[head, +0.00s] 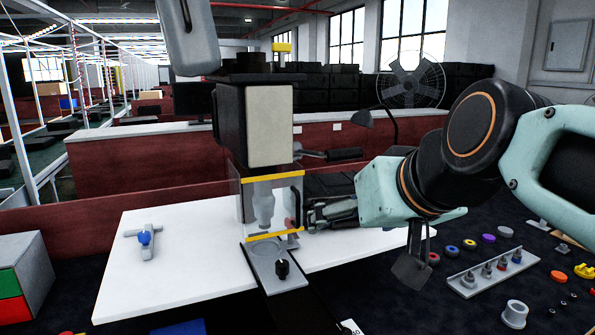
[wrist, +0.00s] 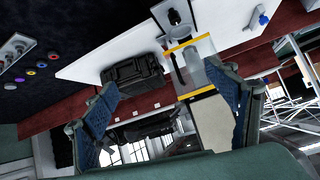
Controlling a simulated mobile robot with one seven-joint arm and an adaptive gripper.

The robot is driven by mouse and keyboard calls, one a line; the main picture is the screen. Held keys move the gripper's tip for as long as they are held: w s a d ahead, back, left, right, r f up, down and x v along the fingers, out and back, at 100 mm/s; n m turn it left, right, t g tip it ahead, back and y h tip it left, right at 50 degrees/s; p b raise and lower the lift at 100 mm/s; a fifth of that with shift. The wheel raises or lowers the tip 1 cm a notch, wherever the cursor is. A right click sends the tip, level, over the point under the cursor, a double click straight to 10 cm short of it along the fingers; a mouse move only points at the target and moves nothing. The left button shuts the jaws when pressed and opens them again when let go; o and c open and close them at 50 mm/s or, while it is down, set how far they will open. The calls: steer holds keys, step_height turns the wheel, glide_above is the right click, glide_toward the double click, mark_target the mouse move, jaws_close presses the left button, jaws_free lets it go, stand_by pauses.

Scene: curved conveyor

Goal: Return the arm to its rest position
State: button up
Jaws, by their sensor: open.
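My arm comes in from the right of the head view, its teal and black links bent toward the middle. My gripper (head: 328,213) points left, just right of the machine with the clear guard (head: 265,208). I cannot tell from the head view whether it touches the machine. In the wrist view my gripper (wrist: 172,86) has its two fingers wide apart, with nothing held between them. The machine's clear guard with yellow edges (wrist: 192,66) shows beyond the fingers there, upside down.
A white table (head: 180,270) carries the machine and a blue-and-grey valve-like part (head: 146,240). A black case (wrist: 133,75) lies behind the gripper. At right, a grey rack with several pegs (head: 490,272) and coloured rings stand on a dark surface. A drawer box (head: 35,268) is at left.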

steer(key=s+d+f+m+g+h, duration=0.1)
steer(key=s+d+f+g, duration=0.15)
steer(key=s+f, duration=0.5)
steer(key=s+d+f+m+g+h, duration=0.1)
steer(key=s+d+f+g+h, duration=0.2)
steer(key=f, duration=0.8)
step_height(320, 180, up, 15)
steer(key=t+y+p, duration=0.1)
steer(key=p, duration=1.2)
steer(key=shift+s+a+f+p, duration=0.2)
steer(key=shift+s+a+p, duration=0.15)
steer(key=shift+p, duration=0.05)
steer(key=shift+c, duration=0.5)
